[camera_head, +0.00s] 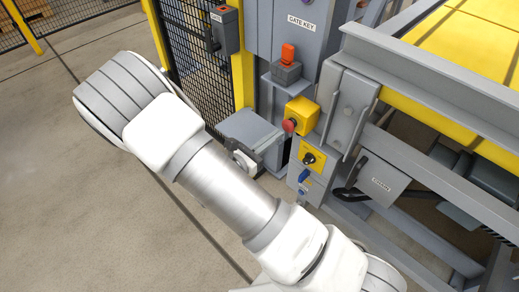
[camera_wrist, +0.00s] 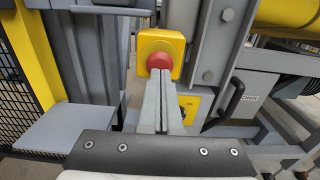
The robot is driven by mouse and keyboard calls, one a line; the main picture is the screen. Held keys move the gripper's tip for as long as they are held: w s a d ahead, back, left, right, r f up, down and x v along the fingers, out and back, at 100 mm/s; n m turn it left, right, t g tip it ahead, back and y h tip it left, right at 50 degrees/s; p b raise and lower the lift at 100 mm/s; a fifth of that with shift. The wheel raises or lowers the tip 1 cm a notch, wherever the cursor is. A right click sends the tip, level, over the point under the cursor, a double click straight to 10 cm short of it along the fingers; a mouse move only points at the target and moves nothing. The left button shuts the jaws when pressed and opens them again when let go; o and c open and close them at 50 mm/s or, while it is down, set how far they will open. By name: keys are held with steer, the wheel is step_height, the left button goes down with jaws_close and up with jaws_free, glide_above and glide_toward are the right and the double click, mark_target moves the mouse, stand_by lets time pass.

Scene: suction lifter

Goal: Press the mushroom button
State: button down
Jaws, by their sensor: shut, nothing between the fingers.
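The red mushroom button (camera_head: 289,125) sticks out from a yellow box (camera_head: 302,115) on the grey machine frame, right of centre in the head view. In the wrist view the red button (camera_wrist: 159,61) sits on the yellow box (camera_wrist: 175,42) at the top centre. My gripper (camera_wrist: 160,76) is shut and empty. Its fingertips point at the button and overlap its lower edge in the wrist view. I cannot tell whether they touch it. In the head view my white arm hides most of the gripper, and a small part shows left of the button.
A yellow switch panel (camera_head: 311,160) with a black knob sits below the button. A grey box top (camera_head: 247,132) lies to its left, beside a black mesh fence (camera_head: 190,70) with yellow posts. An orange-topped key switch (camera_head: 287,62) is above. Open floor (camera_head: 60,200) is at left.

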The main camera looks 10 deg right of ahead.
steer(key=shift+x, duration=0.95)
steer(key=shift+x, duration=0.85)
steer(key=shift+r, duration=0.1)
steer(key=shift+s+a+p, duration=0.35)
steer(key=shift+a+p, duration=0.05)
steer(key=shift+a, duration=0.15)
steer(key=p, duration=0.2)
glide_toward(285, 128)
steer(key=v, duration=0.5)
steer(key=shift+s+a+r, duration=0.1)
steer(key=shift+s+a, duration=0.1)
steer(key=shift+s, duration=0.1)
